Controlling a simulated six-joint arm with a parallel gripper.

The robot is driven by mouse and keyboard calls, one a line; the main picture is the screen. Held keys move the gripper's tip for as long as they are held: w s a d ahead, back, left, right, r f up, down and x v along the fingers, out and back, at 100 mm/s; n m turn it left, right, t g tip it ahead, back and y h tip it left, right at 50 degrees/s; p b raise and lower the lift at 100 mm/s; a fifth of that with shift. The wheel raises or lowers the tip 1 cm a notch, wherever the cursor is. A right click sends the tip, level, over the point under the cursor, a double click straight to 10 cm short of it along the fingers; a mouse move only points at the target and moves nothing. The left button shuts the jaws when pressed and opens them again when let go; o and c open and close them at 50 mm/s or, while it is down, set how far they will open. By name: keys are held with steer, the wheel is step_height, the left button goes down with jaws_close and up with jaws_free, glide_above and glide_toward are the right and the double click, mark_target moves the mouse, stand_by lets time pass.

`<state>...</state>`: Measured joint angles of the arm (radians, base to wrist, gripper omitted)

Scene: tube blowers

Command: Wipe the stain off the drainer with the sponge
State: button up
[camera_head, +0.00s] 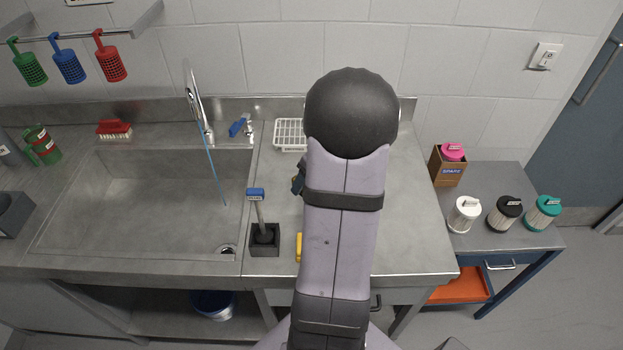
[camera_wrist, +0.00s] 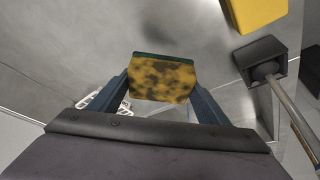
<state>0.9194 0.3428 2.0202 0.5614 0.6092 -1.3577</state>
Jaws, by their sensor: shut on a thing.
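In the wrist view my gripper (camera_wrist: 161,86) is shut on a sponge (camera_wrist: 165,76), a yellow block with dark blotches and a green layer along its far edge. The sponge is held between the two blue fingers. The drainer (camera_head: 414,222) is the grey metal surface right of the sink in the head view; it also fills much of the wrist view (camera_wrist: 75,45). My arm covers its middle and hides most of the gripper and the sponge in the head view. I cannot make out a clear stain. I cannot tell whether the sponge touches the drainer.
A black holder (camera_head: 264,246) with a blue-topped brush stands at the drainer's left front. A yellow object (camera_head: 299,246) lies near it. A white wire rack (camera_head: 290,134) is at the back. The sink (camera_head: 130,200) is to the left. A side table with canisters stands right.

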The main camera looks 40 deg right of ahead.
steer(key=shift+r+p, duration=0.45)
steer(key=shift+r, duration=0.6)
steer(key=shift+w+d, duration=0.1)
